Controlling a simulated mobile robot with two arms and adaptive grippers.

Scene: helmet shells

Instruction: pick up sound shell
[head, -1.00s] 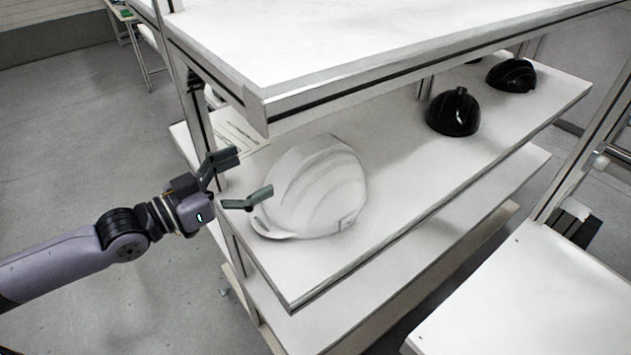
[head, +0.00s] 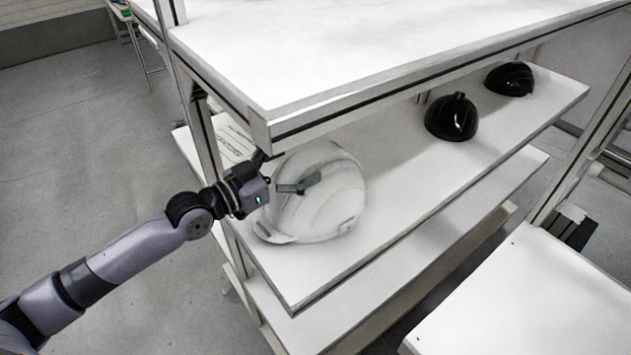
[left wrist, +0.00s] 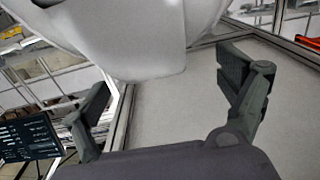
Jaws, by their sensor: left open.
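A white helmet shell (head: 318,200) sits on the middle shelf (head: 400,190), towards its left end. It also fills the upper part of the left wrist view (left wrist: 140,45). My left gripper (head: 283,172) is open at the shell's left side, with one finger in front of the shell in the head view. In the left wrist view my open fingers (left wrist: 168,92) stand apart, one on each side below the shell's edge. I cannot tell whether they touch it. My right gripper is not in view.
Two black shells, a nearer one (head: 451,117) and a farther one (head: 510,79), sit farther right on the same shelf. An upper shelf (head: 350,45) overhangs from above. A rack post (head: 203,130) stands beside my left arm. A white surface (head: 530,300) lies at lower right.

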